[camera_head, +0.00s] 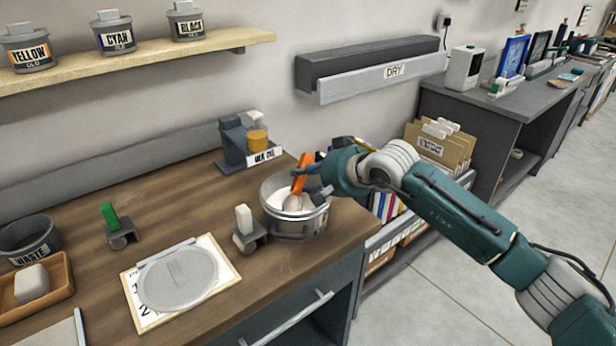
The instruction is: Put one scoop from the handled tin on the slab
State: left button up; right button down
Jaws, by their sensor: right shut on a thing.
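The handled tin (308,229) is a grey round can with a bail handle on its front. It stands on the wooden bench near the right edge and holds pale contents. My right gripper (312,180) is shut on an orange-handled scoop (303,170). The handle tilts upward and the scoop's pale lower end is inside the tin's mouth; how deep it sits, I cannot tell. The slab appears to be the round grey plate (178,279), lying on a printed sheet left of the tin, with nothing seen on it. My left gripper is not in view.
A white-topped block in a grey holder (246,230) stands between slab and tin, with a green one (116,226) farther left. An ink oil stand (245,145) is behind the tin. A waste pot (30,240) and wooden tray (62,272) are far left.

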jog(key=shift+r, duration=0.1)
dwell(0.3)
notch_tip(320, 180, up, 11)
jog(key=p, duration=0.3)
dwell(0.6)
dwell(0.4)
